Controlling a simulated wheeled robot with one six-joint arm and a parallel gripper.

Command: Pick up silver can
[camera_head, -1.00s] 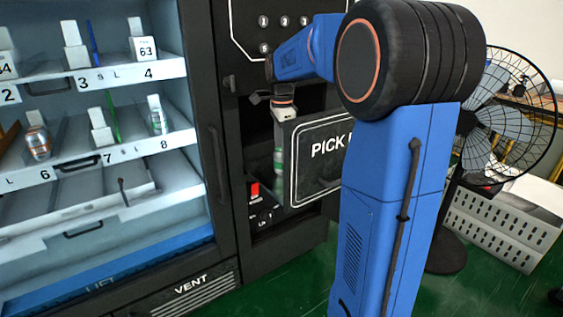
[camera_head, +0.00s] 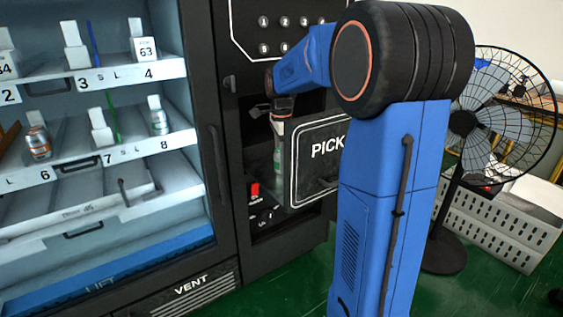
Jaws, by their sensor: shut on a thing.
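My gripper (camera_head: 279,135) points down at the open pick-up bay of the black vending machine, beside its flap (camera_head: 318,165) marked "PICK". It is shut on a silver can with green on it (camera_head: 277,157), which hangs upright below it. The fingers are small here and partly hard to make out. A similar silver-green can (camera_head: 158,121) stands in slot 8 on the lit shelf at left.
An orange-silver can (camera_head: 39,143) stands in slot 6. The black bay frame and flap are close around my gripper. A fan (camera_head: 503,115) and a white perforated crate (camera_head: 500,225) stand at right. Green floor lies in front.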

